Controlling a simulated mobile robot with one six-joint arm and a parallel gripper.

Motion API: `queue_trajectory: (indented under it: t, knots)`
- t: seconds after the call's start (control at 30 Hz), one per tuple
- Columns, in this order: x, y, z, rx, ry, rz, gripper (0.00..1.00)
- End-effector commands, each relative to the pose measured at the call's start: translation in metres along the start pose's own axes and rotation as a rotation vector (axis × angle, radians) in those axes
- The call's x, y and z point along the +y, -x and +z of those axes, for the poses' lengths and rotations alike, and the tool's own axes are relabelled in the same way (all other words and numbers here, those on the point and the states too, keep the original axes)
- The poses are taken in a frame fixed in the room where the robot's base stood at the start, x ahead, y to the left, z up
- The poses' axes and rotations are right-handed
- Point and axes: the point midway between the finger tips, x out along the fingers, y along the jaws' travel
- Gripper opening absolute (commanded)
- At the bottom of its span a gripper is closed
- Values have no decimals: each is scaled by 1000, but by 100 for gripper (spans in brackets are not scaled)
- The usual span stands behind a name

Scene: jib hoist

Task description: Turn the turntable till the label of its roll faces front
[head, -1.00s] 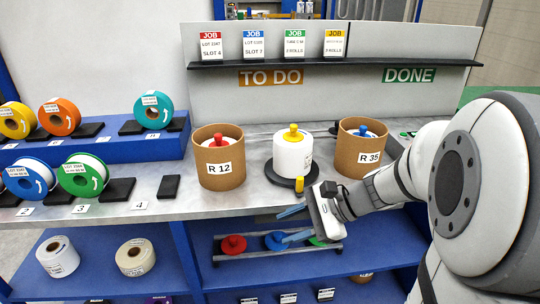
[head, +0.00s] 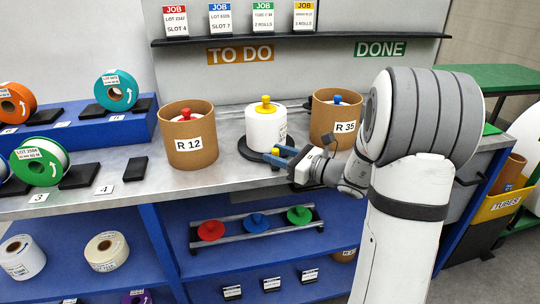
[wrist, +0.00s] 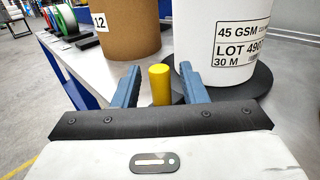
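The turntable (head: 246,151) is a black disc on the grey bench, with a white roll (head: 262,132) upright on it and a yellow knob (head: 265,105) on top. The roll's label (head: 283,132) shows edge-on at its right side in the head view; in the wrist view the label (wrist: 243,42) reads "45 GSM", "LOT 490…", "30 M". A yellow peg (wrist: 160,84) stands at the disc's near edge. My gripper (wrist: 161,86) is open, its blue fingers on either side of the peg, with gaps visible on both sides. In the head view, my gripper (head: 280,157) is at the turntable's front.
Cardboard tubs R 12 (head: 189,149) and R 35 (head: 322,128) stand left and right of the turntable. Below, a rack (head: 229,236) holds red, blue and green knobbed discs. Black blocks and coloured rolls are at the left. The bench front is clear.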

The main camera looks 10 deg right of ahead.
Motion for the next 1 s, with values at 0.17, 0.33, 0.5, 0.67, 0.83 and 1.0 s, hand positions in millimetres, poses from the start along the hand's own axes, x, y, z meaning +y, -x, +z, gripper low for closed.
queue_trajectory:
  t: [0.17, 0.33, 0.5, 0.67, 0.83, 1.0]
  knots:
    - [1, -10, 0, 2, 0, 0, 39]
    - [0, -11, 0, 1, 0, -1, 39]
    - [0, -10, 0, 1, 1, -1, 30]
    - [0, -10, 0, 1, 1, -1, 17]
    - [0, -10, 0, 1, 1, -2, 3]
    - [0, -10, 0, 1, 1, -2, 0]
